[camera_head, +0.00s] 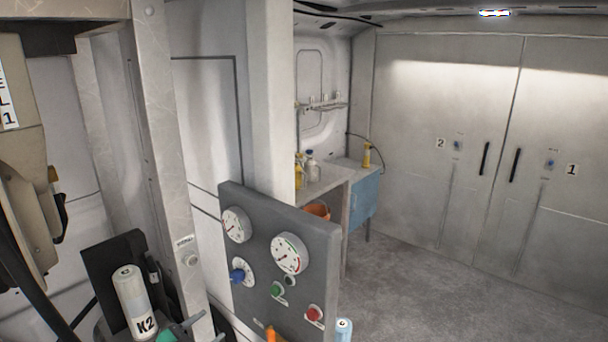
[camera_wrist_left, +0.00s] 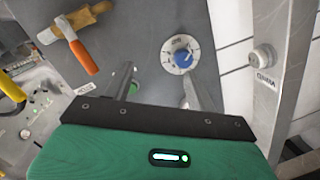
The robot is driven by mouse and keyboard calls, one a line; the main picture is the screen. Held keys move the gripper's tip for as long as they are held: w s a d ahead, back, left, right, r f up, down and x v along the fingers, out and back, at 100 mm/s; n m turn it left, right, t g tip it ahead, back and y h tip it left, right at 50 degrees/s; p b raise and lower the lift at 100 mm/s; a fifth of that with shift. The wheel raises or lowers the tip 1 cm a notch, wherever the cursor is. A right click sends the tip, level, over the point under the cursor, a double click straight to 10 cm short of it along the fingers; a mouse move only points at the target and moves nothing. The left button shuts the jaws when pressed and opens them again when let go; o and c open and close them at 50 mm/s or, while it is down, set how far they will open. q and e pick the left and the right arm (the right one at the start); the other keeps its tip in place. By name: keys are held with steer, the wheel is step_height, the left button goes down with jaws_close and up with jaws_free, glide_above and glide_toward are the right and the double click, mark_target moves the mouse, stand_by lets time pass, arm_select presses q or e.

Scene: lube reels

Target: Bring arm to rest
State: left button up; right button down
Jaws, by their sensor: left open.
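My left gripper (camera_wrist_left: 159,88) is open in the left wrist view, its two grey fingers apart with nothing held between them. Its green body fills the bottom of that view. The fingers point at the grey control panel (camera_wrist_left: 150,30), near its blue knob (camera_wrist_left: 182,56); a green button (camera_wrist_left: 135,87) is partly hidden beside the left finger. In the head view only a small green part of my left gripper (camera_head: 178,331) shows at the bottom, left of the panel (camera_head: 258,245). My right gripper is in neither view.
The panel also bears gauges (camera_head: 289,253) and a red button (camera_head: 314,314). A K2 bottle (camera_head: 133,300) stands at the lower left beside a metal post (camera_head: 160,150). A hammer (camera_wrist_left: 80,45) lies left of the panel knob. Open floor (camera_head: 430,295) spreads right.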

arm_select(q)
steer(key=s+d+f+n+g+y, duration=0.2)
steer(key=s+d+f+n+y, duration=0.1)
steer(key=s, duration=0.4)
steer(key=s+d+f+n+g+y, duration=0.1)
steer(key=s+d+f+n+y, duration=0.25)
steer(key=s, duration=0.35)
steer(key=s+a+f+n+g+y, duration=0.15)
steer(key=s+g, duration=0.25)
steer(key=s, duration=0.8)
steer(key=s+a+n+g, duration=0.2)
steer(key=s+g, duration=0.2)
steer(key=s, duration=0.7)
step_height(320, 180, down, 28)
steer(key=f+g, duration=0.1)
steer(key=s+a+f+g, duration=0.1)
steer(key=s+a+f, duration=0.2)
steer(key=s+f, duration=1.6)
step_height(320, 180, down, 2)
steer(key=shift+f+g, duration=0.15)
steer(key=shift+g, duration=0.25)
steer(key=shift+s, duration=0.1)
